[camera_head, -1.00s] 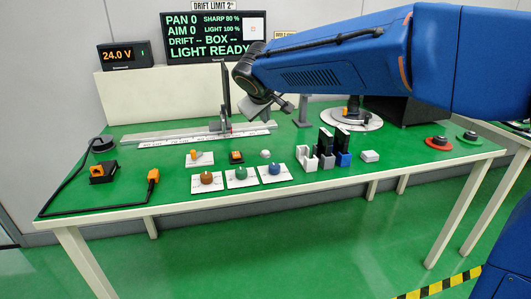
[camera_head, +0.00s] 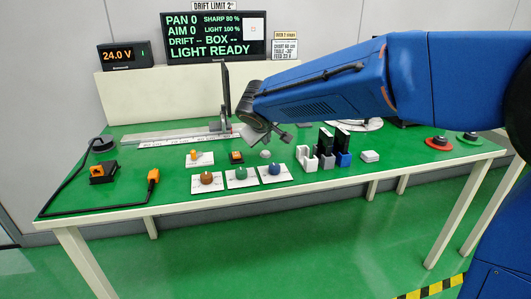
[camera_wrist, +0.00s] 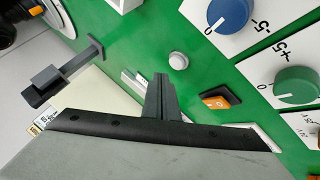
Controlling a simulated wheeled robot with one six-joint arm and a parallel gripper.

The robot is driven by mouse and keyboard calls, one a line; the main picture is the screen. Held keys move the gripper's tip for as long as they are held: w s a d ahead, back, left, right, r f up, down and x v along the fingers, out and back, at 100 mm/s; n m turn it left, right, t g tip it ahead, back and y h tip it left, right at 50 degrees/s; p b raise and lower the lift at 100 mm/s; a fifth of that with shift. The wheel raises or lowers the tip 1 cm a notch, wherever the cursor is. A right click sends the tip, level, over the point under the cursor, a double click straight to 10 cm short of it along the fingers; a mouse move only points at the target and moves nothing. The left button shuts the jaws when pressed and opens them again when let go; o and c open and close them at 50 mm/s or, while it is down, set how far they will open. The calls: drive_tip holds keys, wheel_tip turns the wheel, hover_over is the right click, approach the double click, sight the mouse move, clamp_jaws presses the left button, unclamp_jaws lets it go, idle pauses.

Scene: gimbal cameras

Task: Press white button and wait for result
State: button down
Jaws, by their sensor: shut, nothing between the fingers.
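The white button (camera_head: 265,154) is a small pale round cap on the green table, right of an orange rocker switch (camera_head: 236,157). In the wrist view the white button (camera_wrist: 178,61) shows just beyond my fingertips. My gripper (camera_head: 286,137) hangs above the table, up and to the right of the button in the head view. In the wrist view my gripper (camera_wrist: 162,80) is shut and empty, its tips apart from the button in the picture. The result screen (camera_head: 214,35) reads PAN 0, AIM 0, DRIFT --, BOX --, LIGHT READY.
Brown, green and blue knobs (camera_head: 240,174) on white plates stand in front of the button.

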sight(265, 154)
drive_tip(key=shift+f, duration=0.55)
drive_tip(key=shift+f, duration=0.15)
idle(1.6)
drive_tip(key=shift+f, duration=0.25)
drive_tip(key=shift+f, duration=0.45)
idle(1.0)
drive_tip(key=shift+r, duration=0.9)
drive_tip(key=shift+r, duration=0.1)
drive_tip(key=shift+r, duration=2.35)
